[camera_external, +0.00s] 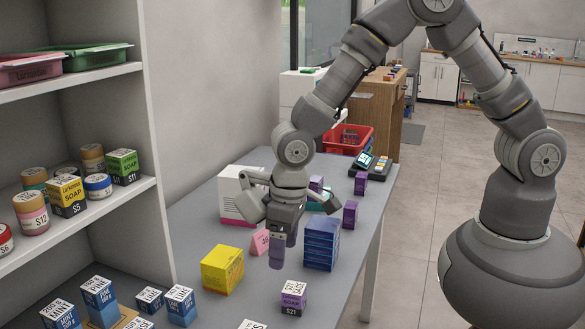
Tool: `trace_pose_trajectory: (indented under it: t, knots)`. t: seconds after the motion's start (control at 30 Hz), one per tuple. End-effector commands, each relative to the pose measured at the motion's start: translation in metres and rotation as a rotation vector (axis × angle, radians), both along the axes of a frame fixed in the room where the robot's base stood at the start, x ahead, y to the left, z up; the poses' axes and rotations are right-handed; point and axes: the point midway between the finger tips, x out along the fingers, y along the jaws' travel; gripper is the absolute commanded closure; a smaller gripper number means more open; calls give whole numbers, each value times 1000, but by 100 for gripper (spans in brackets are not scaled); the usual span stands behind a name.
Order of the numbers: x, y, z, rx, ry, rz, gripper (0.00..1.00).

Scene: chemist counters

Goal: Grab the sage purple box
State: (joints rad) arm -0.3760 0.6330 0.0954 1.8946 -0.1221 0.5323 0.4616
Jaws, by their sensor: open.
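A small purple box with a white lettered top and an S21 mark (293,297) stands on the grey counter, near the front; its lettering seems to read sage. My gripper (281,252) points down above the counter, behind and slightly left of this box and apart from it. Its jaws are open, with nothing visibly held. Plain purple boxes stand farther back: one at the right edge (349,214), one beyond it (360,183) and one near my wrist (316,184).
Shelves (75,82) line the left.

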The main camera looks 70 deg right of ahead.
Motion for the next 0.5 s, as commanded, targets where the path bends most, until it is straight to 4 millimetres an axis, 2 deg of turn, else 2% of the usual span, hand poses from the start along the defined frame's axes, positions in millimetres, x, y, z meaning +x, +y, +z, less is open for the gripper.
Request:
trace_pose_trajectory:
  t: [0.03, 0.13, 0.5]
  knots:
    - [-14, 2, -18, -17, 40, 5, 26]
    - [-28, 3, -39, -33, 79, 7, 26]
    - [-27, 7, -87, -34, 83, 7, 26]
